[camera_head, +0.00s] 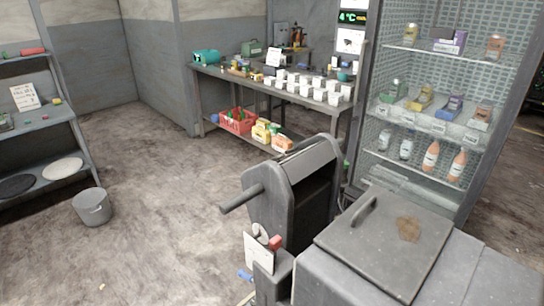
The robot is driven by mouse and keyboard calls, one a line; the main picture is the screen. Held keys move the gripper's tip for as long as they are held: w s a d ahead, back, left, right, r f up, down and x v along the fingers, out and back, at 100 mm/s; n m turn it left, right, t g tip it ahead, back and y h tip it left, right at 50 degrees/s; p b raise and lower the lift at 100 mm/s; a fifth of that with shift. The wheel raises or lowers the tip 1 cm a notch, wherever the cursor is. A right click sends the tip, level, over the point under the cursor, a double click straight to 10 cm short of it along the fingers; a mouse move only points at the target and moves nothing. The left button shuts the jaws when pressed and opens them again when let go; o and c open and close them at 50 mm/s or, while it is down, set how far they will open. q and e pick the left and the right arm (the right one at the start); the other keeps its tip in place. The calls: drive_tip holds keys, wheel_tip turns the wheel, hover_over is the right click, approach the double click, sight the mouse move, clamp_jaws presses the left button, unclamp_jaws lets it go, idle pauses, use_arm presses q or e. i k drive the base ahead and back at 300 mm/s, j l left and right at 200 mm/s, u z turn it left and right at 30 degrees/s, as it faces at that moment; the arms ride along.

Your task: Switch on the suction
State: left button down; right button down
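No control labelled as suction can be made out. In the lower middle, a small grey post (272,278) has a red part (275,243) at its top, which may be a switch or handle. A white card (259,253) with unreadable marks stands against it. Behind it is a dark grey machine (270,205) with an open front and a thick bar (242,198) sticking out to the left. Neither of my grippers is in view.
A grey chest with a handled lid (385,242) fills the lower right. A glass-front fridge (432,110) with bottles and boxes stands behind it. A workbench (235,78) holds several white cups. A bucket (92,207) stands at left; the floor between is mostly clear.

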sight(277, 158)
drive_tip(key=i+j, duration=0.15)
drive_tip(key=j, duration=0.2)
drive_tip(key=i+j, duration=0.15)
drive_tip(key=j, duration=0.2)
drive_tip(key=i+j, duration=0.15)
drive_tip(key=j, duration=0.2)
drive_tip(key=i+j+u, duration=0.1)
drive_tip(key=j, duration=0.25)
drive_tip(key=i+j, duration=0.25)
drive_tip(key=j, duration=0.1)
